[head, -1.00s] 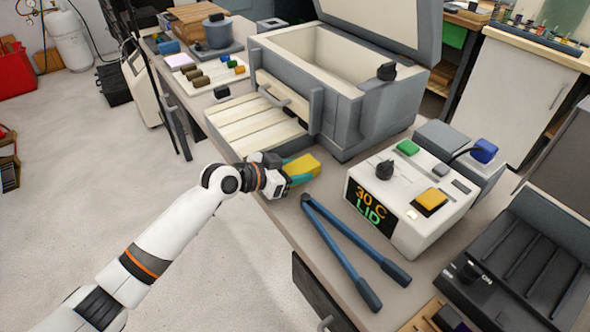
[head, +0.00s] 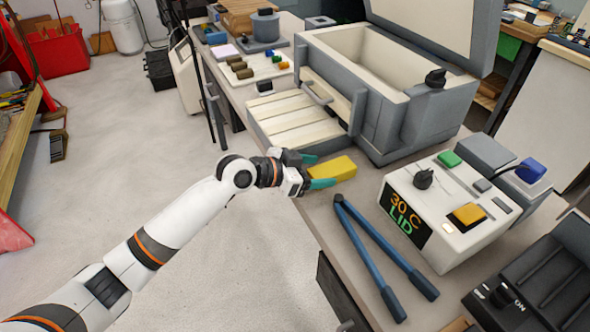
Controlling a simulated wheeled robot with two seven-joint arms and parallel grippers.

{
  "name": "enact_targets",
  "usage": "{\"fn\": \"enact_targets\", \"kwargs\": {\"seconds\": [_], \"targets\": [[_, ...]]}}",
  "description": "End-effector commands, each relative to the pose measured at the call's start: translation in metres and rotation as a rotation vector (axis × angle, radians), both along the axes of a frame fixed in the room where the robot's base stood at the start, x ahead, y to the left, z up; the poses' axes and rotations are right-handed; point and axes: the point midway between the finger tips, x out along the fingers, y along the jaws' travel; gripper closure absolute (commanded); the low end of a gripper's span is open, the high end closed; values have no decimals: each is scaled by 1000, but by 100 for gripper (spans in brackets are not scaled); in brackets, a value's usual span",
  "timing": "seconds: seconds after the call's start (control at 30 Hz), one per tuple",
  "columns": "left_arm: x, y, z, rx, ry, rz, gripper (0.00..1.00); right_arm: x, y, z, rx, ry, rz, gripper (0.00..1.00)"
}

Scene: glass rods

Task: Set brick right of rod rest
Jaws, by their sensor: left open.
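A yellow brick (head: 333,168) lies on the grey bench (head: 318,215), in front of the kiln's slatted ledge and behind the blue-handled tool. My left gripper (head: 320,171) is open at the brick's left end. Its teal fingertips lie on either side of that end, and I cannot tell whether they touch it. Most of the brick sticks out beyond the fingers. I cannot say for sure which thing is the rod rest; a pale board with several short coloured rods (head: 243,74) lies at the back left of the bench. My right gripper is out of view.
The open kiln (head: 395,115) stands behind the brick. A blue-handled tool (head: 372,245) lies in front. A white controller (head: 440,225) reading "30 C LID" stands to the right, and a black slotted unit (head: 545,270) at lower right. Bare bench lies between brick and controller.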

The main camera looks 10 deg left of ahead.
Motion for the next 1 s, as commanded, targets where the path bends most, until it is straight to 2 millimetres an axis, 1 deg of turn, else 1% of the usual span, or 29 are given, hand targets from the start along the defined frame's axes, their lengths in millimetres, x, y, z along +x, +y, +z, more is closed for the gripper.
{"fn": "enact_targets", "kwargs": {"seconds": [0.03,0.2,0.4,0.57,1.0], "targets": [[-7,10,4,4,-2,1,33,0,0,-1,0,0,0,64],[-26,36,17,5,-1,1,33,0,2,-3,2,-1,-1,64],[-38,53,26,2,0,1,33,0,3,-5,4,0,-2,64],[-41,56,29,1,1,0,33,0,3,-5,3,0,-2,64],[-41,56,29,0,0,0,33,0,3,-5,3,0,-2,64]]}}
